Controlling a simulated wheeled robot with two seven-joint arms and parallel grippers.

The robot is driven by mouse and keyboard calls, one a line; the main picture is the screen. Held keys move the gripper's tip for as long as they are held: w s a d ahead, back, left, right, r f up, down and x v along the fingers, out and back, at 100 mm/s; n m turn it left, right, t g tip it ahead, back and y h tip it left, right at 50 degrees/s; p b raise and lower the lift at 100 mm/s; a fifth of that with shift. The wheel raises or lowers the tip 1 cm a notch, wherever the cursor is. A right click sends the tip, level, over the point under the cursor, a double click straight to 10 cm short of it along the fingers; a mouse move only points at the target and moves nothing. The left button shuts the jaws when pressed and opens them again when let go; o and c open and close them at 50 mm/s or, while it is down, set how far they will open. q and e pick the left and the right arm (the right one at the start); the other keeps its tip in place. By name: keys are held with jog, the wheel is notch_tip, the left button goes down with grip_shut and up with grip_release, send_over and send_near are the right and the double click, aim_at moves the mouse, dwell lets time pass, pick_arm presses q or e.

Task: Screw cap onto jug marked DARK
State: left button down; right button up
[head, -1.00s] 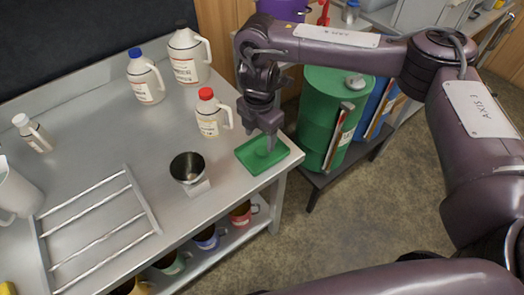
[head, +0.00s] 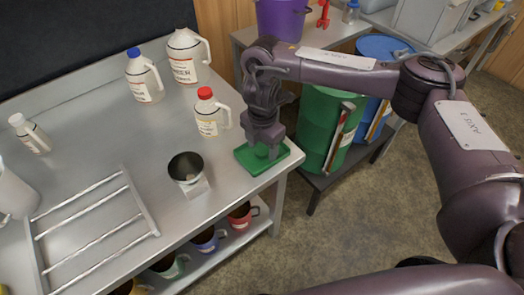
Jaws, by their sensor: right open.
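A shallow green tray (head: 284,153) lies at the table's right corner. My right gripper (head: 264,150) points down over the tray, open, its fingertips low at the tray. A pale green patch shows by the fingers; I cannot tell whether it is a cap. My left gripper is not in view.
A small white bottle (head: 31,135) is at left. A green drum (head: 322,120) stands right of the table. Mugs sit on the shelf below.

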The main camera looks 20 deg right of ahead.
aim_at(262, 150)
jog(key=shift+c, duration=0.4)
jog(key=c, duration=1)
jog(key=shift+o, duration=0.2)
jog(key=shift+r, duration=0.1)
